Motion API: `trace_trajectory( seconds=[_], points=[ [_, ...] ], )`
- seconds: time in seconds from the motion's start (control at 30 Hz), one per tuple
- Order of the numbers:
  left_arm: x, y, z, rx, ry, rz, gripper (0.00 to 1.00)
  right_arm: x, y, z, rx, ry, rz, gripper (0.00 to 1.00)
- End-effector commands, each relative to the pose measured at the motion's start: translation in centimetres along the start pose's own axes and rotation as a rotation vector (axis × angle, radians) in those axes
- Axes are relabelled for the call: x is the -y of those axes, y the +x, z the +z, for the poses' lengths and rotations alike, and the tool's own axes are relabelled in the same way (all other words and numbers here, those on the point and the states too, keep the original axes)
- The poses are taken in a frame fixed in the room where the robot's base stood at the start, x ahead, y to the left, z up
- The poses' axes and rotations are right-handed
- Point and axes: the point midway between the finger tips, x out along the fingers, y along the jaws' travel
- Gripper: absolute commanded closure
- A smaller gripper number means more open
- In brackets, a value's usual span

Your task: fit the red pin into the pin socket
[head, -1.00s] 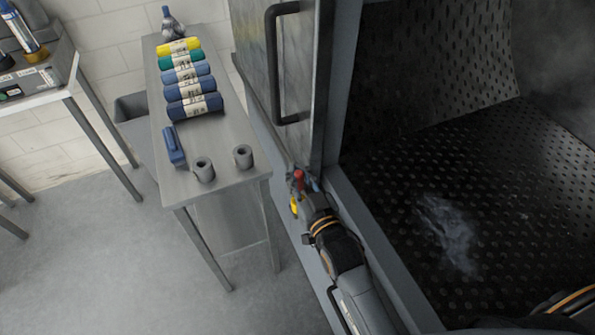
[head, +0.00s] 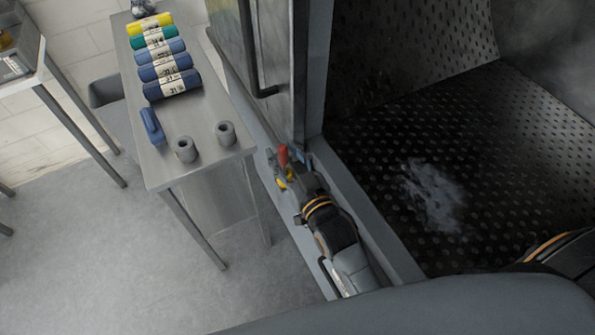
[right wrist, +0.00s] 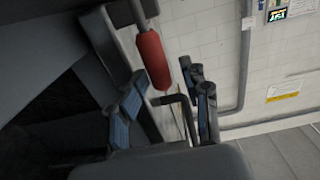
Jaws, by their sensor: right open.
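The red pin (head: 283,155) stands at the edge of the washer's door frame, by my right gripper. It also shows in the right wrist view (right wrist: 152,60), as a red grip on a grey rod at the upper middle. My right gripper (head: 290,166) is open. In the right wrist view its blue-padded fingers (right wrist: 165,103) stand apart, with the red grip above and between them; contact cannot be made out. I cannot make out the pin socket. My left gripper is not in view.
The open washer door (head: 268,60) stands left of the perforated washer floor (head: 460,150). A metal table (head: 210,165) left of it holds several rolled cloths (head: 165,60), two grey cylinders (head: 186,150) and a blue object (head: 152,126). The floor (head: 110,250) before the table is clear.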

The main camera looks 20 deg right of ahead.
Motion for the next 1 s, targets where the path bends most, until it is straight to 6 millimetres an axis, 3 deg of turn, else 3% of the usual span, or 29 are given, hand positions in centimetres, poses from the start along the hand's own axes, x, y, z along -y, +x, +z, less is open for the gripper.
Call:
trace_trajectory(
  seconds=[0.2,0.43,0.6,1.0],
  points=[
    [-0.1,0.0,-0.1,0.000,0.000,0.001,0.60,0.1,-4.9,0.2,0.006,0.000,-0.001,0.54],
    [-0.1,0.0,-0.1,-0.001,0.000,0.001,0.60,0.1,-8.5,0.1,0.003,-0.001,-0.002,0.54],
    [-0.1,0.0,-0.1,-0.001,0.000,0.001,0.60,0.1,-9.6,0.0,0.000,-0.001,-0.002,0.54],
    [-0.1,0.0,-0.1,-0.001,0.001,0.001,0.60,0.1,-9.6,0.0,0.000,0.000,-0.002,0.54]
  ],
)
